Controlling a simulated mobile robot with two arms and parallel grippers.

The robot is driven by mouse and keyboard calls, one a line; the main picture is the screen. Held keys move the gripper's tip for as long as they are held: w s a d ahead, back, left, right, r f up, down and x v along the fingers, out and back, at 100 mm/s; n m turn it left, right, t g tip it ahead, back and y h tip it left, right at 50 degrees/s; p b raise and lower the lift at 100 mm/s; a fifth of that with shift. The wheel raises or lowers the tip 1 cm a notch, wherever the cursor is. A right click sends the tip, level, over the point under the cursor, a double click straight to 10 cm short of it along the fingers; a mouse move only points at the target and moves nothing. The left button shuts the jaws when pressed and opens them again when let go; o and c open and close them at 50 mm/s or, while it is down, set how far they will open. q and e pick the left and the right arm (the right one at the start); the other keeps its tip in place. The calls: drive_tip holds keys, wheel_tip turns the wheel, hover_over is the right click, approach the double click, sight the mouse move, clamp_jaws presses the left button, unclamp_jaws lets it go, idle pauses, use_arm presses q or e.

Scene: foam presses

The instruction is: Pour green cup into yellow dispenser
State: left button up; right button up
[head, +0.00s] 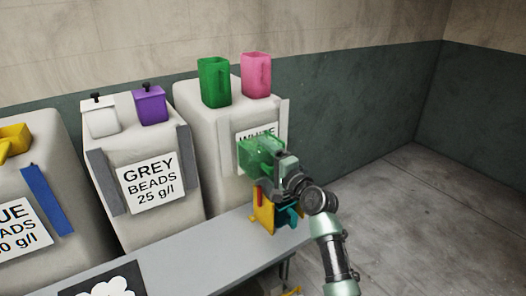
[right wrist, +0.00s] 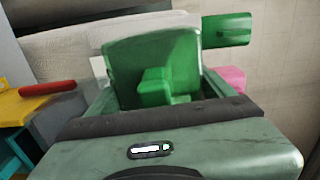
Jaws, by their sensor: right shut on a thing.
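My right gripper (head: 278,162) is shut on a green cup (head: 256,152), in front of the bin with the white label. The cup looks tipped over, with its open end toward the left. In the right wrist view the held green cup (right wrist: 150,58) shows its hollow side, with a green block-like shape inside; I cannot tell whether it holds beads. The yellow dispenser (head: 263,212) stands on the grey bench just below the cup and gripper, partly hidden by my arm. In the right wrist view yellow parts (right wrist: 25,105) and a red bar (right wrist: 47,88) show at left. My left gripper is not in view.
Another green cup (head: 214,82) and a pink cup (head: 256,75) stand on the white-label bin (head: 200,135). White (head: 100,117) and purple (head: 150,106) containers sit on the grey-beads bin (head: 125,125). A teal part (head: 288,216) adjoins the dispenser. The floor at right is clear.

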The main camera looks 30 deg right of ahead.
drive_tip(key=shift+d+r+m+p, duration=0.25)
drive_tip(key=shift+d+m+p, duration=0.1)
drive_tip(key=shift+m+p, duration=0.5)
drive_tip(key=shift+d+r+m+p, duration=0.4)
drive_tip(key=shift+m+p, duration=0.45)
drive_tip(key=shift+m, duration=0.2)
drive_tip(key=shift+w+d+r+m+p, duration=0.1)
drive_tip(key=shift+d+m+p, duration=0.3)
drive_tip(key=shift+m+p, duration=0.35)
